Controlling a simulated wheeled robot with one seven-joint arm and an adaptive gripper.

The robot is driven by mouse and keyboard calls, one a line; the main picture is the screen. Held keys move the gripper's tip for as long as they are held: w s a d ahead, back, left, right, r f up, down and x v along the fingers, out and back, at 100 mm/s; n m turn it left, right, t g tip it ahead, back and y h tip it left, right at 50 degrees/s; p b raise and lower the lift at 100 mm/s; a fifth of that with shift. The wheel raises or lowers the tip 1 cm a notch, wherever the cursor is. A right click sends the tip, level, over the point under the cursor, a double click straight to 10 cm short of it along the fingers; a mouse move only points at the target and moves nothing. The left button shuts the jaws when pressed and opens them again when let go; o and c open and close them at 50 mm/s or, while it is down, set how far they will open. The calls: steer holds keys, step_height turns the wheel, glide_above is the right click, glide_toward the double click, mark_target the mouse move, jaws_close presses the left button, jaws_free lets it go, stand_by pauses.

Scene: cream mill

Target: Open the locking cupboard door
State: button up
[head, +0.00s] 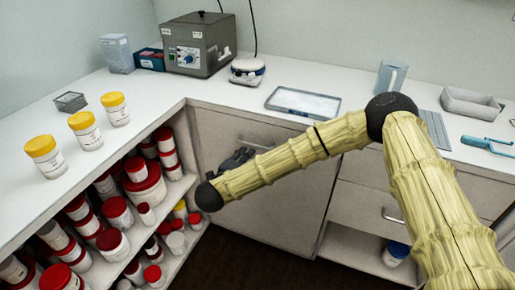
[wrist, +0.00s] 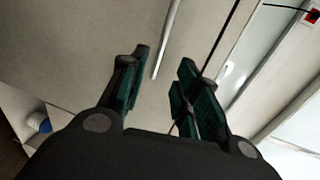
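The cupboard door (head: 290,205) is a plain grey-beige panel under the worktop in the corner, and it looks shut. Its thin bar handle (head: 257,144) lies near the door's top edge. My gripper (head: 237,157) is in front of the door, just below and left of the handle, partly behind my arm. In the wrist view the door (wrist: 85,40) fills the left and middle. The pale handle (wrist: 167,40) shows between the lines of my two spread fingers (wrist: 164,62), which have green pads. Nothing is held. I cannot tell whether a finger touches the handle.
Open shelves (head: 175,192) at the left hold many red-lidded tubs. Drawers with a bar handle (head: 397,216) stand right of the door. The worktop (head: 190,93) above carries yellow-lidded jars (head: 84,130), a grey machine (head: 199,45) and a tray (head: 303,103). Dark floor (head: 245,255) is clear below.

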mark_target(257, 146)
steer(key=p+x, duration=0.1)
steer(key=x, duration=0.9)
steer(key=shift+w+d, duration=0.2)
steer(key=shift+w, duration=0.05)
jaws_close()
